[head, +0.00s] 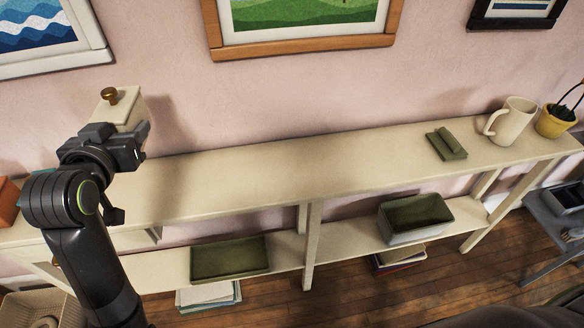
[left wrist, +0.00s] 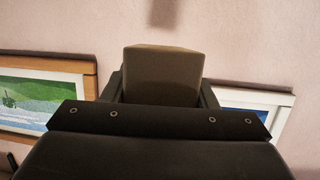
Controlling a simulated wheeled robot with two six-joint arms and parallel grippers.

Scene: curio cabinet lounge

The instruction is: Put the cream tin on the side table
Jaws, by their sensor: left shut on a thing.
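The cream tin (head: 122,108), a boxy container with a brown knob on top, is at the left in the head view. My left gripper (head: 128,142) is shut on it and hides its lower part. In the left wrist view the tin (left wrist: 163,75) sits between the two fingers, against the pink wall. It appears held up over the left part of the long cream console; the exact gap below is hidden. A grey-blue table (head: 545,222) at the right edge, partly cut off, may be the side table. My right gripper is not in view.
The console top (head: 260,170) is clear in its middle. A green block-like object (head: 446,144), a cream mug (head: 512,122) and a yellow plant pot (head: 555,122) stand at its right. Green trays (head: 230,258) sit on the lower shelf. A dark item (head: 566,197) is on the grey-blue table.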

